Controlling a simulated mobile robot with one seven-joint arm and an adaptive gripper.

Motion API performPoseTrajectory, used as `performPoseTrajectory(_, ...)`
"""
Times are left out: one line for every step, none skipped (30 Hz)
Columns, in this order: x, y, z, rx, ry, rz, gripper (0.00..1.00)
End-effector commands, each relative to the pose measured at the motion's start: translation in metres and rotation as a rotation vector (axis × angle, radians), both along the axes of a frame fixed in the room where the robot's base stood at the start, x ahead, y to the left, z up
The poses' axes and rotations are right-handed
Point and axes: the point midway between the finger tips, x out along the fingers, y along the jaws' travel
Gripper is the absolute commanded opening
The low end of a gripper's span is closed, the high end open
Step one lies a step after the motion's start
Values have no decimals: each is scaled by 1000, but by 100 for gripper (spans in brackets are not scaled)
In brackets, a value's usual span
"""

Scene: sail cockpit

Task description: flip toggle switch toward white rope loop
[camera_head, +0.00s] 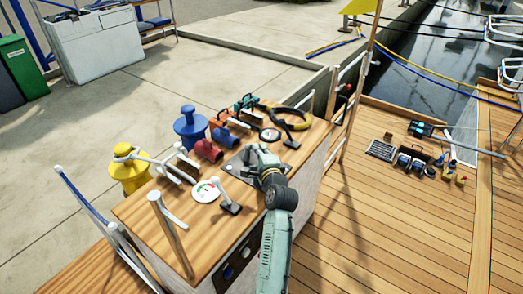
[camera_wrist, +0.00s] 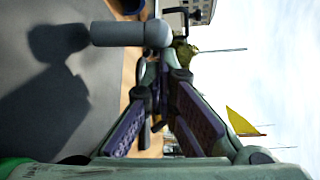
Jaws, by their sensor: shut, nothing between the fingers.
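My gripper (camera_head: 252,158) is shut and empty, low over a grey plate (camera_head: 233,164) on the wooden console. In the wrist view its fingers (camera_wrist: 165,75) come together close to a thick, pale grey rounded lever (camera_wrist: 125,33), which seems to be the toggle switch. The lever points left over a grey surface. Whether the fingertips touch it I cannot tell. In the head view my gripper hides much of the plate. A white rope-like piece (camera_head: 150,160) lies by the yellow winch (camera_head: 129,172); whether it is the loop is unclear.
A round gauge (camera_head: 206,191) and a small black-based lever (camera_head: 229,208) stand close in front of my gripper. A blue winch (camera_head: 190,130), red fittings (camera_head: 208,150) and a yellow-black looped tool (camera_head: 297,121) crowd the far side. A metal post (camera_head: 172,235) rises at the left edge.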

Motion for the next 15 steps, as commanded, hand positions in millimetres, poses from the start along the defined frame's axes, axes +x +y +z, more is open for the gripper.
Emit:
performPoseTrajectory(-3,4,-4,-21,-24,5,0)
performPoseTrajectory(-3,5,-3,-33,-43,5,0)
performPoseTrajectory(-5,6,-2,-54,-70,4,0)
performPoseTrajectory(-6,6,-2,-67,-91,4,0)
performPoseTrajectory(-7,7,0,-76,-101,4,0)
performPoseTrajectory(-9,9,2,-75,-99,5,0)
performPoseTrajectory(-10,9,2,-73,-98,5,0)
performPoseTrajectory(-11,10,3,-73,-97,4,0)
performPoseTrajectory(-13,11,4,-74,-97,4,0)
performPoseTrajectory(-14,12,5,-74,-97,3,0)
performPoseTrajectory(-15,12,5,-74,-97,3,0)
performPoseTrajectory(-17,13,6,-74,-97,2,0)
performPoseTrajectory(-18,14,6,-73,-97,2,0)
performPoseTrajectory(-19,15,6,-73,-97,2,0)
performPoseTrajectory(-20,16,6,-73,-97,2,0)
